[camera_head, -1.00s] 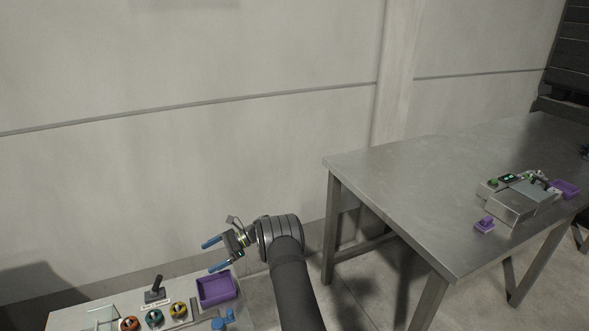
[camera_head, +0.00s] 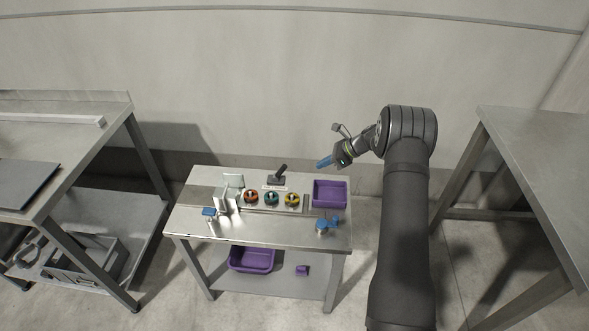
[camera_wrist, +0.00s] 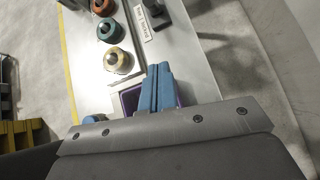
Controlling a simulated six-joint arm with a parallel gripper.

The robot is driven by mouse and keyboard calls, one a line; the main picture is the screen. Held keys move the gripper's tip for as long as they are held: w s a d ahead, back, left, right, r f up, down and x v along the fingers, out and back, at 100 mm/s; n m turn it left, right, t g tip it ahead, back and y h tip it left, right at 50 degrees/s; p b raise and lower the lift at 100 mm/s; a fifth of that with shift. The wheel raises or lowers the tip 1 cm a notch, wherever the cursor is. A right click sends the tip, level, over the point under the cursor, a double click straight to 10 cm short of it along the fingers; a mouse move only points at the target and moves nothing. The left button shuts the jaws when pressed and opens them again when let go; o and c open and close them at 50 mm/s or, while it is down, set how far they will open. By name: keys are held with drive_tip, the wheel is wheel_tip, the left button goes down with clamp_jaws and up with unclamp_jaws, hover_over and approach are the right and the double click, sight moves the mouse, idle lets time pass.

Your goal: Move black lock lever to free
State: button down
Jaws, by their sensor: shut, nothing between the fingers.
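The black lock lever (camera_head: 280,174) stands on a dark base at the back of the small metal table (camera_head: 190,236), with a white label in front of it. In the wrist view a black part, likely its base (camera_wrist: 177,13), shows at the top, partly cut off, beside the label (camera_wrist: 150,15). My gripper (camera_head: 322,163) has blue fingers and is above and to the right of the lever, apart from it, near the purple tray. In the wrist view its fingers (camera_wrist: 158,84) are together and empty.
Orange (camera_head: 251,197), teal (camera_head: 271,198) and yellow (camera_head: 292,199) round knobs stand in front of the lever. A purple tray (camera_head: 345,200) is at the table's right, a blue part (camera_head: 323,226) before it. A clear upright panel (camera_head: 233,181) stands left. The wall is behind.

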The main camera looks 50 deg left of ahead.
sight(281, 171)
drive_tip(key=shift+s+r+t+h, duration=0.25)
drive_tip(key=shift+s+t+h, duration=0.05)
drive_tip(key=shift+s+t, duration=0.1)
drive_tip(key=x, duration=1)
drive_tip(key=shift+s+a+r, duration=0.6)
drive_tip(key=shift+a+r, duration=0.05)
drive_tip(key=shift+a, duration=0.25)
drive_tip(key=shift+s+a+r, duration=0.35)
drive_tip(key=shift+a, duration=0.2)
